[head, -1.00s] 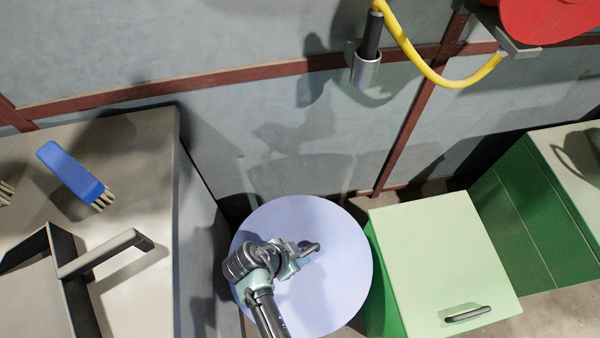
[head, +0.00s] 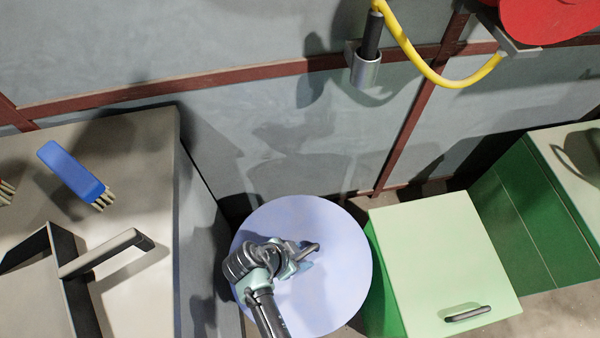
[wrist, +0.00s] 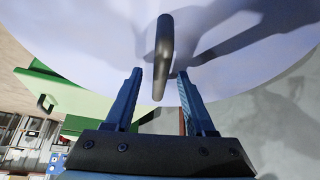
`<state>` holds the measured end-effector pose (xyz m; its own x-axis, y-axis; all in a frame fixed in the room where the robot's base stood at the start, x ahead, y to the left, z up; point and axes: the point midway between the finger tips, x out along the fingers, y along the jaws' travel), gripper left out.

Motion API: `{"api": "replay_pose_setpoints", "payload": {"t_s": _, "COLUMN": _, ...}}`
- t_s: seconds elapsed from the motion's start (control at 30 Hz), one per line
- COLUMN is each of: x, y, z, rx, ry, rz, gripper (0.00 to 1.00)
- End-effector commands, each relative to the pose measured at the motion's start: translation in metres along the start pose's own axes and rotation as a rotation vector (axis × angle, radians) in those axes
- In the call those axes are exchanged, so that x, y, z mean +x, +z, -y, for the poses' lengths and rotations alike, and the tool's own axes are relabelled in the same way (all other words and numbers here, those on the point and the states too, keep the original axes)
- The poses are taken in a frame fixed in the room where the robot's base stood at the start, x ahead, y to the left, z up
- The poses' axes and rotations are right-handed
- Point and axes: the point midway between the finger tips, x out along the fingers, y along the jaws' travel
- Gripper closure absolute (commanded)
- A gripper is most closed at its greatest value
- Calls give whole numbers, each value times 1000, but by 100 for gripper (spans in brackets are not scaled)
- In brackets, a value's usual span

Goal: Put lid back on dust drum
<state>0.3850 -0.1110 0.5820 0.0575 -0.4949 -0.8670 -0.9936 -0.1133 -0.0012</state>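The lid (head: 335,285) is a round, pale lavender-blue disc with a dark bar handle (head: 311,249). In the head view it lies between the grey bench and the green cabinet; the drum's body is hidden, so I cannot tell how the lid sits on it. My gripper (head: 298,262) is over the lid at the handle. In the wrist view, the lid (wrist: 90,30) fills the top. The handle (wrist: 163,55) reaches between the blue fingertips of my gripper (wrist: 158,76). The fingers are open, with a gap visible on each side of the handle.
A grey bench (head: 140,190) with a blue brush (head: 75,174) and a black frame stands at left. A green cabinet (head: 440,255) stands close at right. Behind is the wall, with a holder (head: 365,70) and yellow hose (head: 432,73).

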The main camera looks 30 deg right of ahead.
Motion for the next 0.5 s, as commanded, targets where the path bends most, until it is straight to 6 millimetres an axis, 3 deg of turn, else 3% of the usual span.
{"api": "replay_pose_setpoints", "payload": {"t_s": 0.27, "x": -3, "y": 1, "z": -1, "rx": -1, "ry": 1, "rz": 2, "gripper": 45}}
{"api": "replay_pose_setpoints", "payload": {"t_s": 0.5, "x": -44, "y": 0, "z": 0, "rx": -2, "ry": -2, "rz": 1, "gripper": 45}}
